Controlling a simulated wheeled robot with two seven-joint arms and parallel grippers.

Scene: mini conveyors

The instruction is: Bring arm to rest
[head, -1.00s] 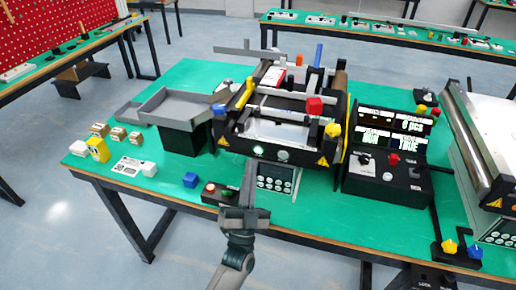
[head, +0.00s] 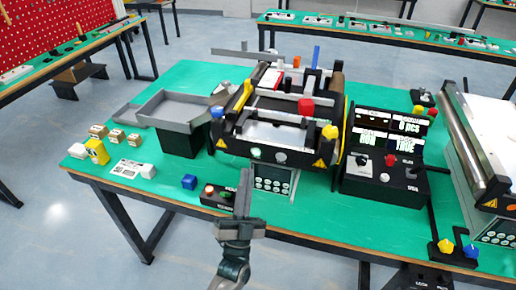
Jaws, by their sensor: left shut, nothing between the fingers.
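My left gripper (head: 242,190) shows at the lower middle of the head view, in front of the green table's near edge. Its fingers are shut with nothing between them, and they point up toward the mini conveyor (head: 275,125). My right gripper is not in view.
A second conveyor (head: 485,150) stands at the right. Floor is free at the lower left.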

